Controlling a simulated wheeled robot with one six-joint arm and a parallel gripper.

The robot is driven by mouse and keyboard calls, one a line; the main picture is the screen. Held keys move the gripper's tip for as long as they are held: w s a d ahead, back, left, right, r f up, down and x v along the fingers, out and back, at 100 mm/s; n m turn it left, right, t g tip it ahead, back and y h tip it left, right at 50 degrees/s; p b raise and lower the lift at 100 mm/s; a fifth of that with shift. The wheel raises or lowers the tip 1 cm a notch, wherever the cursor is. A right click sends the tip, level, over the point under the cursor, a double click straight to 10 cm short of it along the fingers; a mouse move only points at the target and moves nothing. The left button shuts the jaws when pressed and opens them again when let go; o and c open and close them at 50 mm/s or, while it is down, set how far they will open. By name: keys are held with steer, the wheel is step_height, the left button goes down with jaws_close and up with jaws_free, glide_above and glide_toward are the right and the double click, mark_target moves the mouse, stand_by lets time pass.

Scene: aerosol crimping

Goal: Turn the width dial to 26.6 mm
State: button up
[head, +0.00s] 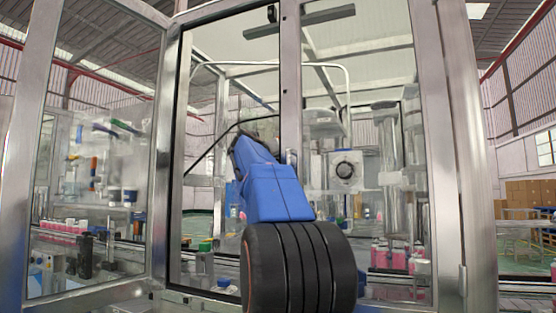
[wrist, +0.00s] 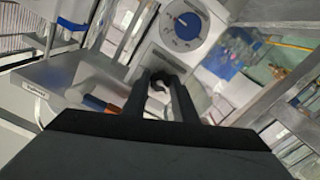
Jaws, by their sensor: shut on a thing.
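In the head view, a white square plate with a round black-rimmed dial (head: 345,170) shows inside the machine. I cannot tell which of these is the width dial. My gripper is hidden in the head view behind my blue arm.
A grey metal frame (head: 292,95) with clear panels stands around the machine; my arm reaches through it. In the wrist view, a grey labelled box (wrist: 62,78) and an orange-and-dark handle (wrist: 98,104) are left of the fingers.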

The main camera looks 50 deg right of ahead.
steer(key=shift+f+n, duration=0.1)
steer(key=shift+n, duration=0.7)
steer(key=o, duration=1)
steer(key=shift+o, duration=0.2)
steer(key=shift+a, duration=0.1)
steer(key=v, duration=1.7)
steer(key=shift+a, duration=0.1)
